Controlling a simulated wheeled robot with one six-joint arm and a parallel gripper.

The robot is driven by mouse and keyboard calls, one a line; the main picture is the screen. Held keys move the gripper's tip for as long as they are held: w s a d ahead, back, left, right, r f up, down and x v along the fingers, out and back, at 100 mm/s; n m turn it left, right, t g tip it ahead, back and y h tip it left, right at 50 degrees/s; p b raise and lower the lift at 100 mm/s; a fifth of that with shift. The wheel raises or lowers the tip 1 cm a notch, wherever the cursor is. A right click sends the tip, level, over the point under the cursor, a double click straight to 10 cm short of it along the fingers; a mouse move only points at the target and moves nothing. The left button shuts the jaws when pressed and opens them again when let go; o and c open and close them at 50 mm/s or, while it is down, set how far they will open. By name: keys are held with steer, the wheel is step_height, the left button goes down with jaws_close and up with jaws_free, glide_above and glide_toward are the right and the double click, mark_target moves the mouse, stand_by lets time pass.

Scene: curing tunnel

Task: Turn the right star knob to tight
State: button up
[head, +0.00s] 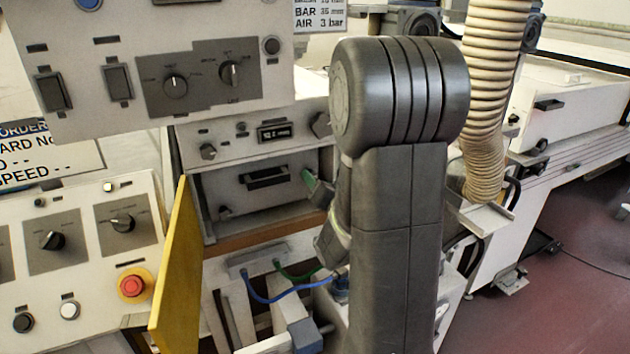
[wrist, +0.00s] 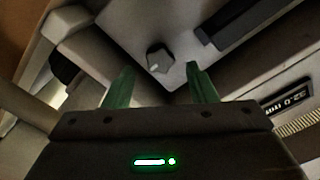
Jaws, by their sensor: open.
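The right star knob (wrist: 160,57) is dark, with a pale mark on its face, and sits on a light drawer front. In the wrist view it lies just ahead of my gripper (wrist: 161,68), roughly centred between the two green fingertips. The fingers are apart, and I see no contact with the knob. In the head view my gripper (head: 312,182) is at the right end of the drawer front (head: 235,190), and my arm and gripper hide this knob. A smaller dark knob (head: 224,212) shows at the drawer's lower left.
A dark bar handle (head: 267,177) is beside the knob. Above are a display (head: 274,132) and another dark knob (head: 321,124). A yellow panel (head: 178,270) stands at left, near a red emergency button (head: 132,284). A ribbed hose (head: 490,90) hangs at right.

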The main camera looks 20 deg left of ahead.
steer(key=b+v, duration=0.1)
steer(key=v, duration=1)
steer(key=shift+b, duration=0.35)
steer(key=p+x, duration=0.3)
steer(key=x, duration=1)
steer(key=shift+a, duration=0.25)
steer(key=shift+d+f, duration=0.1)
steer(key=shift+d, duration=0.05)
